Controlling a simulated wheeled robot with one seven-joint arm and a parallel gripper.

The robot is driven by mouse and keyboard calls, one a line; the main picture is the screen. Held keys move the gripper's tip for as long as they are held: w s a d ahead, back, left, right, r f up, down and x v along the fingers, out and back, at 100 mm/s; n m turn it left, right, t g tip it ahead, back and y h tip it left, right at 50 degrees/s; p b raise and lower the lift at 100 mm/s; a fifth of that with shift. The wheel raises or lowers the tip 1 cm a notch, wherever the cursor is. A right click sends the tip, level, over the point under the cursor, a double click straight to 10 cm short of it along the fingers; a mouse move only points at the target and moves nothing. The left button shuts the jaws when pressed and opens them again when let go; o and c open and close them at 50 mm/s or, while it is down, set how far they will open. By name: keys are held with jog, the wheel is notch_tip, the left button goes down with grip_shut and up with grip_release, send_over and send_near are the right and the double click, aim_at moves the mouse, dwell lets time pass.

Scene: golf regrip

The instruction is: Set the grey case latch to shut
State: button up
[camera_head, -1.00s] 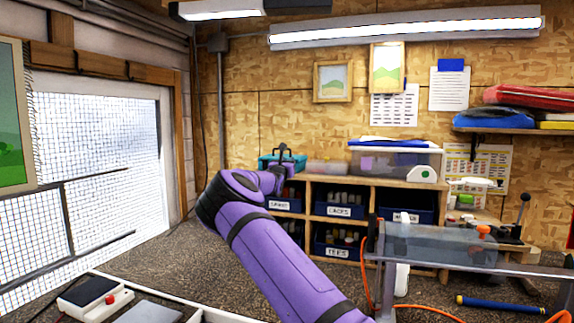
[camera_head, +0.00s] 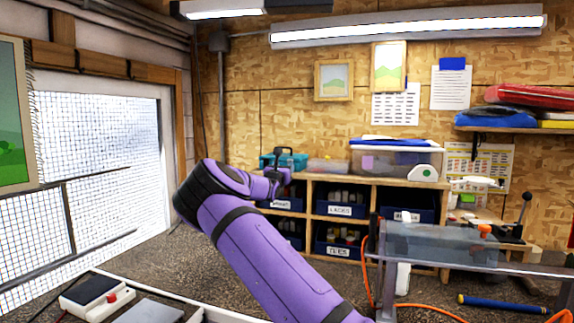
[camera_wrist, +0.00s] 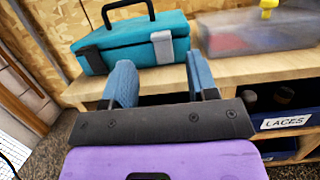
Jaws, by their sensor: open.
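The teal case (camera_wrist: 132,36) stands on top of the wooden shelf unit, and it also shows in the head view (camera_head: 296,160). Its black handle (camera_wrist: 127,8) stands up. The grey latch (camera_wrist: 162,46) is on the right part of the case front in the wrist view. A black latch (camera_wrist: 93,60) is on the left part of the front. My gripper (camera_wrist: 160,74) is open and empty, below and in front of the case, apart from it. The grey latch lies ahead, between the fingers' directions. Whether the latch is shut is hard to tell.
A clear bin with a yellow clip (camera_wrist: 268,12) stands right of the case on the shelf unit (camera_wrist: 245,69). Blue bins, one labelled LACES (camera_wrist: 285,122), sit below the top. A large clear box (camera_head: 395,160) stands further right.

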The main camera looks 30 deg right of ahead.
jog(key=v, duration=0.5)
dwell(0.4)
jog(key=s+d+m+g+y, duration=0.25)
jog(key=s+m+g, duration=0.25)
jog(key=s+m, duration=0.55)
jog(key=s+d+m+g+y, duration=0.1)
jog(key=s+d+m+g, duration=0.35)
jog(key=s, duration=0.85)
jog(key=s+a+m+t+y, duration=0.2)
jog(key=s+a+m+y, duration=0.8)
jog(key=s+a, duration=2.2)
jog(key=s+y, duration=0.1)
jog(key=y, duration=0.2)
jog(key=shift+m, duration=0.3)
